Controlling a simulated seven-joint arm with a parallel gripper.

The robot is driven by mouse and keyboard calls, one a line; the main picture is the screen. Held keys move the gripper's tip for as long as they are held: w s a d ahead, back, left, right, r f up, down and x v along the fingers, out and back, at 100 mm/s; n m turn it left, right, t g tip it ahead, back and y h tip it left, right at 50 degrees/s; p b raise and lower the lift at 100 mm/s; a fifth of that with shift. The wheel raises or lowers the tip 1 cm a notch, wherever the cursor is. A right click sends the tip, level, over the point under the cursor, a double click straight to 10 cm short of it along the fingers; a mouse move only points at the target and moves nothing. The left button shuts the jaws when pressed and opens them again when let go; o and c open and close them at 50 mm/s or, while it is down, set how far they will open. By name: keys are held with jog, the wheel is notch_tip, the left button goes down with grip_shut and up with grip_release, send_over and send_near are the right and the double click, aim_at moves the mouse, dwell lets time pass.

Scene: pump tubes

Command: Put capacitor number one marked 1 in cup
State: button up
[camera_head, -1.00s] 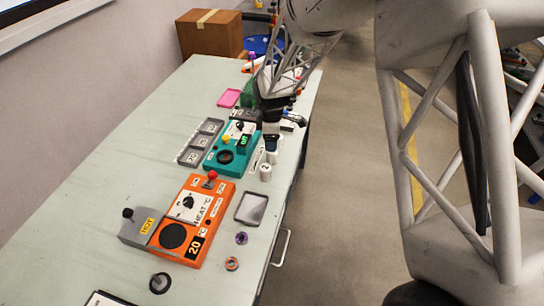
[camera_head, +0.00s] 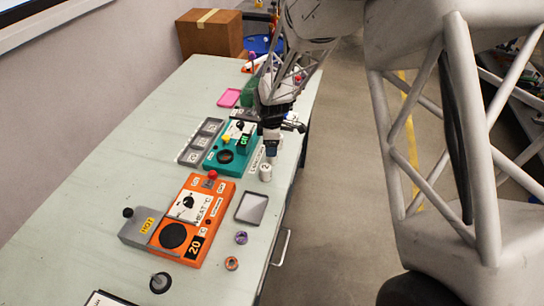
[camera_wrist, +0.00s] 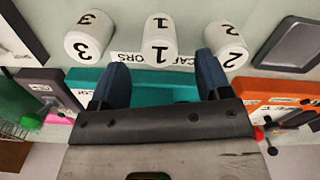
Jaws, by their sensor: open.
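Capacitor 1 is a white cylinder marked 1 (camera_wrist: 160,38), at the top middle of the wrist view, beyond and between my fingertips. White cylinders marked 3 (camera_wrist: 90,38) and 2 (camera_wrist: 226,45) stand to its left and right. Cylinder 2 also shows in the head view (camera_head: 265,172), just in front of my gripper (camera_head: 271,148). My gripper's two blue fingers (camera_wrist: 163,75) are apart, with nothing held between them. In the head view my gripper hides capacitors 1 and 3. I cannot clearly identify the cup.
A teal device (camera_head: 232,148) and an orange heater box (camera_head: 194,220) stand on the pale table beside the capacitors. A grey tray (camera_head: 239,208) lies near the table edge, and a three-part grey tray (camera_head: 188,157) lies left of the teal device. The table's left side is clear.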

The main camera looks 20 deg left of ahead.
jog(key=shift+f, duration=0.1)
jog(key=shift+f, duration=2.5)
jog(key=shift+c, duration=0.2)
jog(key=c, duration=1)
jog(key=shift+r, duration=0.1)
jog(key=shift+r, duration=4.95)
